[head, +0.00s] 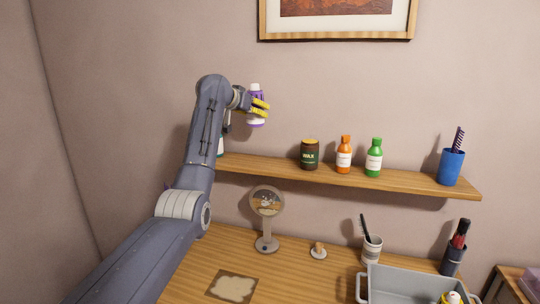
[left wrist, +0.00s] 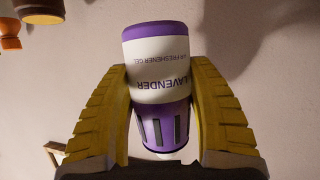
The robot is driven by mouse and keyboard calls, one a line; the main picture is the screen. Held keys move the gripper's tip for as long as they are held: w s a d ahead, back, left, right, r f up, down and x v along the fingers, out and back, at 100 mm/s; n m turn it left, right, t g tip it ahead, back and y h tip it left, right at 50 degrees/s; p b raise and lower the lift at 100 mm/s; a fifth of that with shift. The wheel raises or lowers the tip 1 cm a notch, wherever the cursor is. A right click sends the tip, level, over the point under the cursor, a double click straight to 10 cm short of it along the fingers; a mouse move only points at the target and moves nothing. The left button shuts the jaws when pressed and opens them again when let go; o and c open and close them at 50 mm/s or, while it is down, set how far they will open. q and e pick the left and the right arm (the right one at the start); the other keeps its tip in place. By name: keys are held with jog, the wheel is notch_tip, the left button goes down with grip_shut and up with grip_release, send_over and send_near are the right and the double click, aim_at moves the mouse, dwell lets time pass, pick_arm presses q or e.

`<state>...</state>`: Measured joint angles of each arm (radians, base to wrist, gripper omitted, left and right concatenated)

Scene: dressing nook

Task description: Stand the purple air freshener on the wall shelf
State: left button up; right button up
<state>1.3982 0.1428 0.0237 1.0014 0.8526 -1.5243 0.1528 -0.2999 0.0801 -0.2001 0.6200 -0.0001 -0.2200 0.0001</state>
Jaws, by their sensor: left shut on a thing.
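The purple and white air freshener (head: 255,92) is held upright by my left gripper (head: 262,106), above the left part of the wall shelf (head: 270,165) and clear of its board. In the left wrist view the air freshener (left wrist: 158,75), labelled lavender, sits between the two yellow fingers of my left gripper (left wrist: 163,100), which touch its sides. The wall shelf runs across the back wall. My right gripper is in neither view.
On the shelf stand a dark wax jar (head: 310,154), an orange bottle (head: 344,155), a green bottle (head: 374,158) and a blue cup (head: 451,166). Another item behind my arm is mostly hidden. A mirror (head: 267,202) and grey bin (head: 405,284) stand on the table below.

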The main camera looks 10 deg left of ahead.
pick_arm(q)
notch_tip(320, 180, down, 15)
jog(key=shift+f, duration=0.15)
dwell(0.6)
jog(key=shift+f, duration=0.15)
jog(key=o, duration=1.3)
jog(key=shift+s+a+r, duration=0.1)
jog(key=shift+s+r, duration=0.15)
jog(key=shift+s, duration=0.1)
jog(key=v, duration=1.1)
jog(key=shift+s+a, duration=0.1)
jog(key=shift+s, duration=0.05)
